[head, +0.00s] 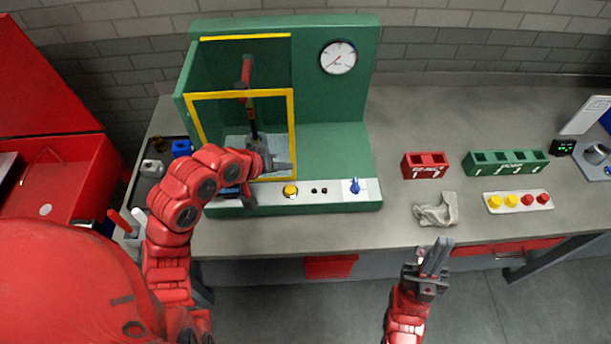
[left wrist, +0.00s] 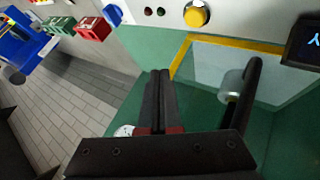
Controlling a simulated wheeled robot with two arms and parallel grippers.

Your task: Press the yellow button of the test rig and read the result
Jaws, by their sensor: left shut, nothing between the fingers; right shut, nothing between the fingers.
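The green test rig (head: 345,135) stands on the bench with a white gauge (head: 338,58) and a yellow-framed guard. Its yellow button (head: 290,190) is on the front panel and also shows in the left wrist view (left wrist: 196,15). Beside it are two small dark lamps, red (left wrist: 149,11) and green (left wrist: 161,11). A dark display (left wrist: 305,40) shows part of a light-blue mark, cut off by the frame edge. My left gripper (head: 290,165) is shut and empty, just behind the button and apart from it. My right gripper (head: 437,252) is shut and empty in front of the bench.
A blue knob (head: 355,187) sits right of the lamps. On the bench are a red bin (head: 425,172), a green bin row (head: 505,168), a grey cloth (head: 436,210) and a white tray (head: 518,210) with yellow and red caps. A red cabinet (head: 75,165) stands left.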

